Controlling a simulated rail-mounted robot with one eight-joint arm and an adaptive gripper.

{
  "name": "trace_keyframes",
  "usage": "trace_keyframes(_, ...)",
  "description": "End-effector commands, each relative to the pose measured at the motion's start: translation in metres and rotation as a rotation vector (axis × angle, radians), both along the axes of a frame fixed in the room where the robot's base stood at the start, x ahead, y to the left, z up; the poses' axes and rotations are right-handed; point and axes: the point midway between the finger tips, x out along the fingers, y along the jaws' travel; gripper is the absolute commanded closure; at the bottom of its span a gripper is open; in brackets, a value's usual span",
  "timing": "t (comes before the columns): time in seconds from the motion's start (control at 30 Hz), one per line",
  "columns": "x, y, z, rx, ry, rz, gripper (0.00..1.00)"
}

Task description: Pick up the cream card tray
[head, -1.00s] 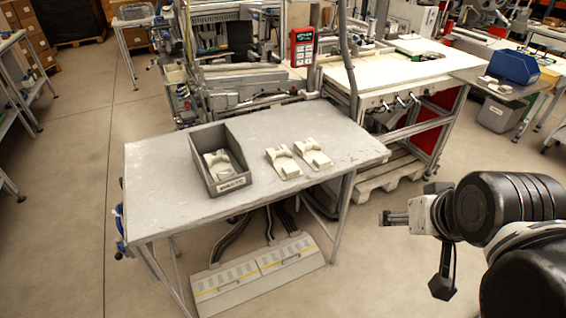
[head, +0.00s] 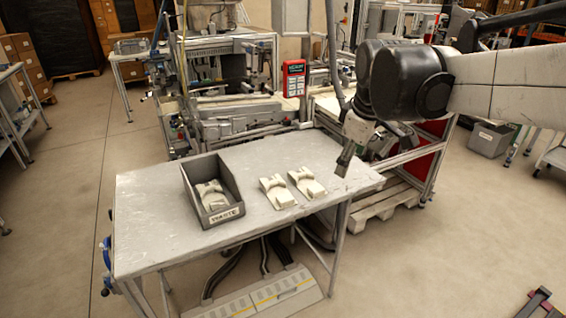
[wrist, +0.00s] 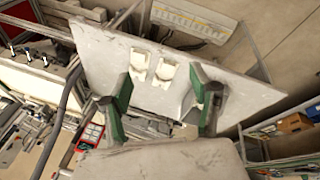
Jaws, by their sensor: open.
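Two cream card trays lie side by side on the grey table, one on the left (head: 277,192) and one on the right (head: 307,184). A third cream tray (head: 212,197) lies inside the grey bin (head: 229,212). I cannot tell which one the task means. My gripper (head: 347,158) is open and empty, above the table's right end and to the right of the trays. In the wrist view its green-padded fingers (wrist: 165,105) are wide apart. Two trays (wrist: 140,62) (wrist: 164,75) show beyond them; the right finger partly hides another pale object.
The grey table (head: 150,225) is bare on its left and front. The bin has raised walls and a label. A footrest (head: 270,295) lies on the floor below.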

Motion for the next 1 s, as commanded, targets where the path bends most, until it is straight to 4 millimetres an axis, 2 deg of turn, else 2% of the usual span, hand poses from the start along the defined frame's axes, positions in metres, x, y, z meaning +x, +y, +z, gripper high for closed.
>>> trace_keyframes(0.03,0.015,0.007,-0.004,-0.016,0.013,0.049,0.42)
trace_keyframes(0.1,0.034,0.016,-0.008,-0.04,0.034,0.124,0.42)
trace_keyframes(0.37,0.098,0.052,-0.036,-0.115,0.108,0.407,0.42)
trace_keyframes(0.6,0.152,0.089,-0.077,-0.17,0.174,0.672,0.42)
trace_keyframes(0.8,0.188,0.121,-0.119,-0.203,0.226,0.892,0.42)
trace_keyframes(1.0,0.209,0.143,-0.152,-0.219,0.261,1.049,0.42)
